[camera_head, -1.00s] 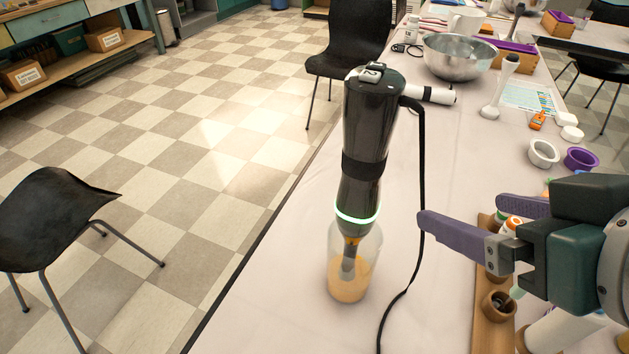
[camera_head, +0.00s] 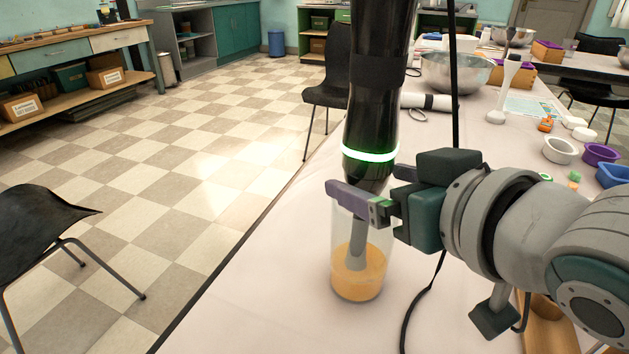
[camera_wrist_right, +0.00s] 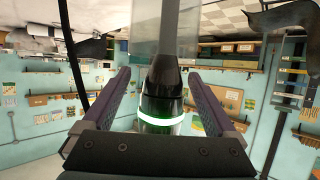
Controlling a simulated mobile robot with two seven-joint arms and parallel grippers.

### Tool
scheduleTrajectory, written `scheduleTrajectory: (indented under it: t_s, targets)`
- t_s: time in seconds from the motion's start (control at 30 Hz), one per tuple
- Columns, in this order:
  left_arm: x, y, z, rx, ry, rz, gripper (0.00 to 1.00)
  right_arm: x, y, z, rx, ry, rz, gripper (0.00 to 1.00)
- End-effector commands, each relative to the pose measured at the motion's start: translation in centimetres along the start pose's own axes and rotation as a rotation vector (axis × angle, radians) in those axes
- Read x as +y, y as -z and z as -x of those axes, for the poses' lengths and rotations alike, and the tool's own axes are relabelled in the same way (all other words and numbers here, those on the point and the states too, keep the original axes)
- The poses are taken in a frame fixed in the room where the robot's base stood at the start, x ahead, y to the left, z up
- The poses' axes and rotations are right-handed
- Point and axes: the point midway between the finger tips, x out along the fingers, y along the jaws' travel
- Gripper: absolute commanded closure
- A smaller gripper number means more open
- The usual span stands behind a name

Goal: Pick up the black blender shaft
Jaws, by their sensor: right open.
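The black blender shaft (camera_head: 372,115) stands nearly upright on the table, its glowing green ring around the lower part. Its narrower grey lower end is inside a clear beaker (camera_head: 357,272) of orange liquid. My right gripper (camera_head: 368,186) is open at the black section just below the ring. One purple finger passes in front of the shaft and the other is mostly hidden behind it. In the right wrist view the shaft (camera_wrist_right: 162,92) lies between the two spread fingers (camera_wrist_right: 160,78), with gaps visible on both sides. My left gripper is out of view.
A black cord (camera_head: 418,305) runs along the table beside the beaker. A metal bowl (camera_head: 455,73), a white hand tool (camera_head: 505,85) and small cups (camera_head: 560,150) stand farther right. The table's left edge borders open floor with black chairs (camera_head: 40,230).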

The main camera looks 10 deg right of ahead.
Motion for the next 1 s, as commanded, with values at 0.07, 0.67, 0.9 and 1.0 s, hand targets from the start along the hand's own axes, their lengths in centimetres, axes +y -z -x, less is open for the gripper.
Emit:
scheduleTrajectory:
  t_s: [0.07, 0.67, 0.9, 1.0]
  targets:
    - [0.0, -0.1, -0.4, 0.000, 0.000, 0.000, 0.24, -0.2, 0.1, -1.2, 0.003, 0.001, 0.000, 0.08]
    - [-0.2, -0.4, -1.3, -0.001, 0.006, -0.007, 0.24, -0.5, 0.2, -4.7, -0.001, 0.001, 0.000, 0.17]
    - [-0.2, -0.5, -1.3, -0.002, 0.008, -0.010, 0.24, -0.5, 0.2, -4.6, -0.001, 0.001, 0.000, 0.44]
    - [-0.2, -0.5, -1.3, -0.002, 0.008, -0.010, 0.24, -0.5, 0.2, -4.6, -0.001, 0.001, 0.000, 0.55]
